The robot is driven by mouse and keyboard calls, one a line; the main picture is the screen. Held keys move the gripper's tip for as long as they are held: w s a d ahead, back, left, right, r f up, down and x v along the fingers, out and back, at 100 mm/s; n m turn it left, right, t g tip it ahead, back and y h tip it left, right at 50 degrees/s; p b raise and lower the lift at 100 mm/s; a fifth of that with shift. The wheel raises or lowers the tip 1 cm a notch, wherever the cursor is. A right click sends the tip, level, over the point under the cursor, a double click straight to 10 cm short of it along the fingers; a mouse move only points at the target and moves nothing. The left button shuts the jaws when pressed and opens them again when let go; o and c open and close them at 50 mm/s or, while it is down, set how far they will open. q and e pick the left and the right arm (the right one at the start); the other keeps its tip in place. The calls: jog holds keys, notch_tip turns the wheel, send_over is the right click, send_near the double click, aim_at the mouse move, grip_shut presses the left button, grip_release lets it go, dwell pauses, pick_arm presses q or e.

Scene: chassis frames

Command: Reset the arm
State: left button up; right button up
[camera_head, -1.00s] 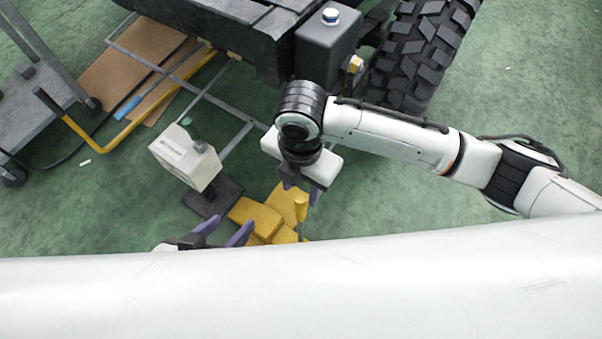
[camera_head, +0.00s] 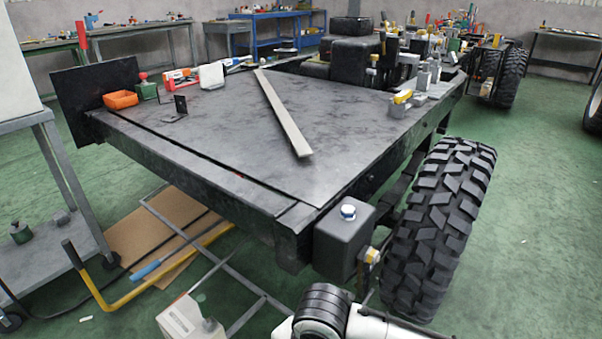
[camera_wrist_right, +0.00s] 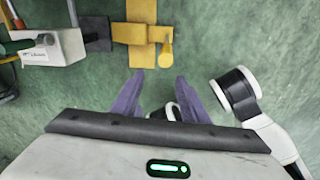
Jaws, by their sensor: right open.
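My right arm (camera_head: 335,318) shows only at the bottom edge of the head view, with a black-ringed joint and white links; its gripper is out of that frame. In the right wrist view my right gripper (camera_wrist_right: 160,88) is open, its two purple fingers apart with nothing held between them. Green floor lies below them. A white link with a black ring (camera_wrist_right: 238,88) at the right of that view looks like part of me. My left gripper is not visible in the head view.
The black chassis table (camera_head: 225,125) bears a long metal bar (camera_head: 283,115), an orange bin (camera_head: 121,99) and small parts. A large tyre (camera_head: 440,230) stands at its right corner. A whitish box (camera_head: 187,317) sits at the bottom; it also shows in the wrist view (camera_wrist_right: 52,50).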

jog(key=s+a+m+y, duration=0.3)
jog(key=m, duration=0.1)
jog(key=s+d+f+m+t+h, duration=0.15)
jog(key=s+d+m, duration=0.25)
jog(key=d+m, duration=0.75)
jog(key=s+d+f+m+t+h, duration=0.15)
jog(key=s+d+m, duration=0.25)
jog(key=d+m, duration=0.75)
jog(key=w+a+f+n+t+y, duration=0.2)
jog(key=w+a+f+t+y, duration=0.1)
jog(key=w+a+t, duration=0.4)
pick_arm(q)
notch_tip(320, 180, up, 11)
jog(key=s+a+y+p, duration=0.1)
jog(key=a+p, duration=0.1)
jog(key=p, duration=1.6)
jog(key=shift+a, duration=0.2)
pick_arm(e)
notch_tip(320, 180, up, 12)
jog(key=s+d+g+h, duration=0.1)
jog(key=s, duration=0.1)
jog(key=shift+s+d, duration=0.15)
jog(key=shift+d, duration=0.2)
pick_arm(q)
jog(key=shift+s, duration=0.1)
pick_arm(e)
jog(key=shift+f, duration=0.1)
